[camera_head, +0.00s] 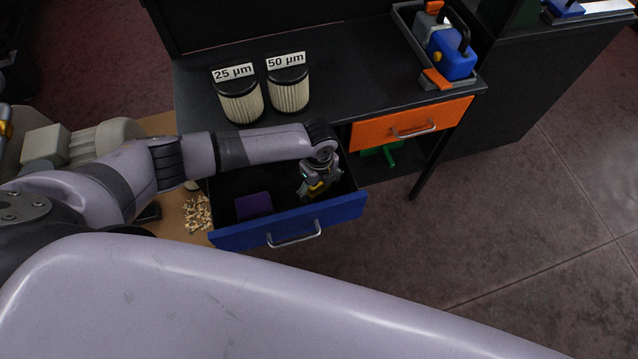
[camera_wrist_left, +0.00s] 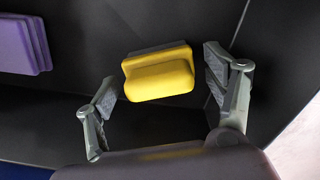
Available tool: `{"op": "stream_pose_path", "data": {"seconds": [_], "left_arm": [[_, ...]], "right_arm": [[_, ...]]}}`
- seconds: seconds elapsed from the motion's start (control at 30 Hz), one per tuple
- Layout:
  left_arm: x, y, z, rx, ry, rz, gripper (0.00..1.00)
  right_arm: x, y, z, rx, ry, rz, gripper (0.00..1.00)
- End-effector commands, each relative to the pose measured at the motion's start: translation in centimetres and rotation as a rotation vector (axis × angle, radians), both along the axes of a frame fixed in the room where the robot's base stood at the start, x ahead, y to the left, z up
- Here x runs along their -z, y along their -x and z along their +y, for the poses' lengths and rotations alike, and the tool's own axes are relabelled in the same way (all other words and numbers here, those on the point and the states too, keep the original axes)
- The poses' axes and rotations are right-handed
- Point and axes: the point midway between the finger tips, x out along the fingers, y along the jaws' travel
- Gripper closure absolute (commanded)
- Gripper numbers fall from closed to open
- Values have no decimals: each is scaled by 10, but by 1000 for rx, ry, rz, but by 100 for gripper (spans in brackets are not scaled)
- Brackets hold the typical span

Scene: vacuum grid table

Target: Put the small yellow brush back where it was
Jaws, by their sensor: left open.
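The small yellow brush (camera_wrist_left: 160,78) lies in the open blue drawer (camera_head: 341,209), on its dark floor. In the left wrist view it sits between the two open fingers of my left gripper (camera_wrist_left: 166,92), a little beyond the tips, with no clear contact. In the head view my left gripper (camera_head: 318,190) reaches down into the right part of the drawer, and only a bit of yellow shows beneath it. My right gripper is not in view.
A purple block (camera_head: 253,206) lies in the drawer to the left; it also shows in the left wrist view (camera_wrist_left: 18,45). An orange drawer (camera_head: 375,132) is shut at right. Two filters (camera_head: 241,100) (camera_head: 289,92) and a grey tray (camera_head: 404,22) with a blue tool stand on the tabletop.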

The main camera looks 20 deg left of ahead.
Motion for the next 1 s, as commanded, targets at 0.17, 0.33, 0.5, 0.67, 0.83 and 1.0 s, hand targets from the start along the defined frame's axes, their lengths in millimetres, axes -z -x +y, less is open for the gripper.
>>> {"op": "stream_pose_path", "data": {"seconds": [0.17,0.33,0.5,0.67,0.83,1.0], "left_arm": [[0,0,0,0,0,0,22],[-5,-1,0,-1,0,-1,22],[-30,-1,0,1,1,-4,22],[-66,-1,1,1,1,-4,22],[-97,-1,0,0,1,-3,22],[-116,-1,0,0,1,-1,22]], "right_arm": [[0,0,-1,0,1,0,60],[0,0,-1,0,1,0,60],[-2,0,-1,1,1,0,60],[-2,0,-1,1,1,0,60],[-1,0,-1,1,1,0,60],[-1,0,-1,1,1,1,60]]}}
